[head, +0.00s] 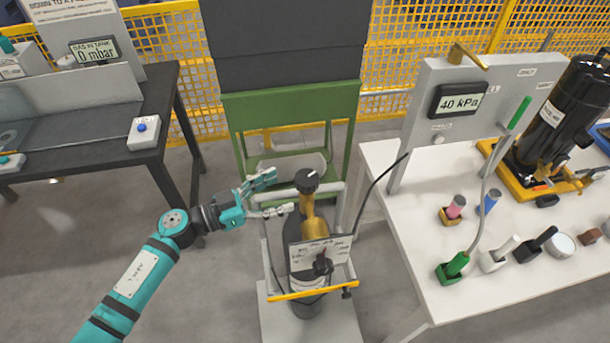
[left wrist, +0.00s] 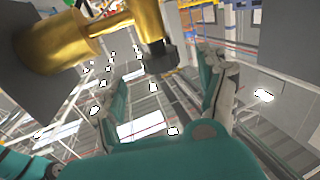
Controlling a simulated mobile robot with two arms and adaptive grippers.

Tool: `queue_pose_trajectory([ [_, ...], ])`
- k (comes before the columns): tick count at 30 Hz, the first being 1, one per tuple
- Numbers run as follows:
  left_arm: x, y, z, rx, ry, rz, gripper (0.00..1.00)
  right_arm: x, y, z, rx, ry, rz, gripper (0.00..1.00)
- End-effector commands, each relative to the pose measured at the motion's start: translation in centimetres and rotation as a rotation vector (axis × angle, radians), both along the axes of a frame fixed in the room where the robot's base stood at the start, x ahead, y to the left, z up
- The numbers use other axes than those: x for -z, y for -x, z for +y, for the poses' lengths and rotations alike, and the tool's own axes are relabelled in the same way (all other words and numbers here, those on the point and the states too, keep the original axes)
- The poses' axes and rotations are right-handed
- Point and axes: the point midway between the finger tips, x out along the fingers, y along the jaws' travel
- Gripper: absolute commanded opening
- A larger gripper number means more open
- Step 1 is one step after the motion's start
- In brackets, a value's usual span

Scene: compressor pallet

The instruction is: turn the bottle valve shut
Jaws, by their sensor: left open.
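The gas bottle (head: 308,286) stands upright in a small white frame in the middle of the head view. Its brass valve (head: 315,226) has a black knob (head: 307,180) on top. My left gripper (head: 276,193) is open and empty, just left of the knob, with its fingers pointing toward it. In the left wrist view, the brass valve (left wrist: 58,42) fills the upper left. The black knob (left wrist: 158,58) shows ahead, between the directions of the open fingers (left wrist: 163,78). I see no contact with the knob. My right gripper is not in view.
A white label plate (head: 320,253) hangs on the front of the bottle frame. A green cabinet (head: 290,110) stands behind. A white table (head: 470,290) with a 40 kPa gauge (head: 460,102) is on the right. A dark bench (head: 100,125) is at the left.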

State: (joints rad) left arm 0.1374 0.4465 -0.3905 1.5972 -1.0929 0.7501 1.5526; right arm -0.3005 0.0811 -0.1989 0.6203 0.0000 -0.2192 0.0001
Motion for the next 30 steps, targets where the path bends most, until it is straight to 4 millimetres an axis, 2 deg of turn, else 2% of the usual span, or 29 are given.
queue_pose_trajectory([
  [3, -0.4, -1.2, -2.5, 0.000, 0.004, 0.000, 0.75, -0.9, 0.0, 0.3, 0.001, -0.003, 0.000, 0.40],
  [9, -0.1, -2.6, -5.3, 0.001, 0.002, 0.000, 0.75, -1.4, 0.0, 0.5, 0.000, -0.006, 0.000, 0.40],
  [15, 0.0, -3.1, -6.4, 0.001, 0.000, -0.001, 0.75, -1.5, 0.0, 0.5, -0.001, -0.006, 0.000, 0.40],
  [23, 0.1, -3.2, -6.5, 0.000, -0.001, 0.000, 0.75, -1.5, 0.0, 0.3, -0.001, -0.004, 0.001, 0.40],
  [30, 0.0, -3.2, -6.5, 0.000, 0.000, 0.000, 0.46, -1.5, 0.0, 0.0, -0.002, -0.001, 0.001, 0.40],
])
